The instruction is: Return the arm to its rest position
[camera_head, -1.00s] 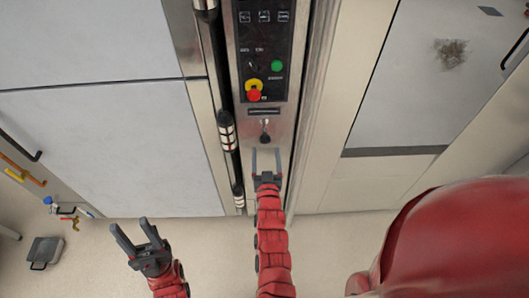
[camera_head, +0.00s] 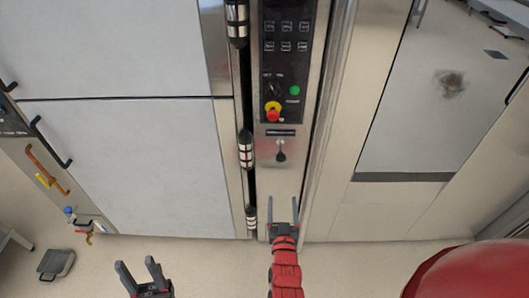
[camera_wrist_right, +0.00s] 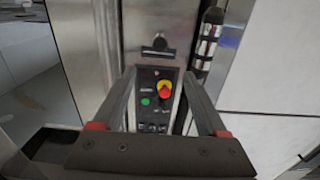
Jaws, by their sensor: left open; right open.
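My right gripper (camera_head: 283,216) is open and empty. It is in front of the lower part of the steel oven panel, below the black knob (camera_head: 281,156). In the right wrist view its two fingers (camera_wrist_right: 160,100) stand apart, with the control panel (camera_wrist_right: 157,95) seen between them. My left gripper (camera_head: 139,271) is open and empty at the bottom edge of the head view, over the floor and clear of the oven.
The control panel (camera_head: 285,60) carries a red and yellow button (camera_head: 273,111) and a green button (camera_head: 294,90). Large oven doors (camera_head: 125,150) stand left and another door (camera_head: 430,90) right. The floor (camera_head: 200,255) in front is clear, with a grey scale-like object (camera_head: 56,263) at left.

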